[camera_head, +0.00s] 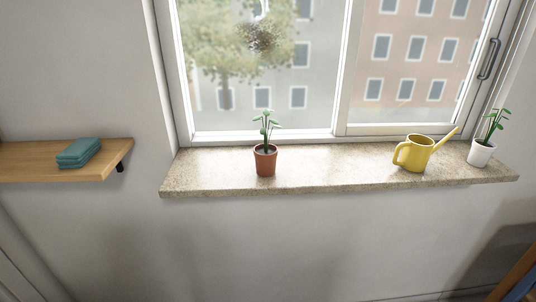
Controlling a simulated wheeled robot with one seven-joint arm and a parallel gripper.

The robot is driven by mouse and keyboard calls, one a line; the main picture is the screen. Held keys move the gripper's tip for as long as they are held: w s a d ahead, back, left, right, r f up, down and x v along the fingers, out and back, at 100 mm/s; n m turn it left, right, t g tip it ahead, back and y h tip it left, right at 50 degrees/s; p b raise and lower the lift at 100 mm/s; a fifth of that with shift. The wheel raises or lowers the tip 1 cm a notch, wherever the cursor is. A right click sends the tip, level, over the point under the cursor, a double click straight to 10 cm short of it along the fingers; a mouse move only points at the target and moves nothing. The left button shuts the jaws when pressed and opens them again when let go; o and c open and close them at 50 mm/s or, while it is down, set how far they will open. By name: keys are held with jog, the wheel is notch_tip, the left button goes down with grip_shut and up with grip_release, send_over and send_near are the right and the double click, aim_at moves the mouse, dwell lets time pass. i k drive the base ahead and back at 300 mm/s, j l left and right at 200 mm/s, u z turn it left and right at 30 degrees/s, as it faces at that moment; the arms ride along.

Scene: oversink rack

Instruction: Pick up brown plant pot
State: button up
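The brown plant pot (265,162) stands upright on the stone windowsill (330,179), left of the sill's middle. It is reddish brown with a slightly wider rim, and a green leafy plant (266,127) grows from it. It is close to the sill's front edge, and nothing covers it. My gripper is not in the head view.
A yellow watering can (415,155) and a white plant pot (481,153) stand on the sill's right part. The sill is clear between the brown pot and the can. A wooden shelf (30,164) with a teal folded item (78,153) is at left. A window rises behind.

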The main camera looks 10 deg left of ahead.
aim_at(266, 154)
jog(key=i+j+z, duration=0.35)
jog(key=i, duration=0.25)
jog(key=j+z, duration=0.1)
jog(key=j, duration=0.15)
jog(key=i+j, duration=0.15)
jog(key=j+z, duration=0.05)
jog(key=j, duration=0.05)
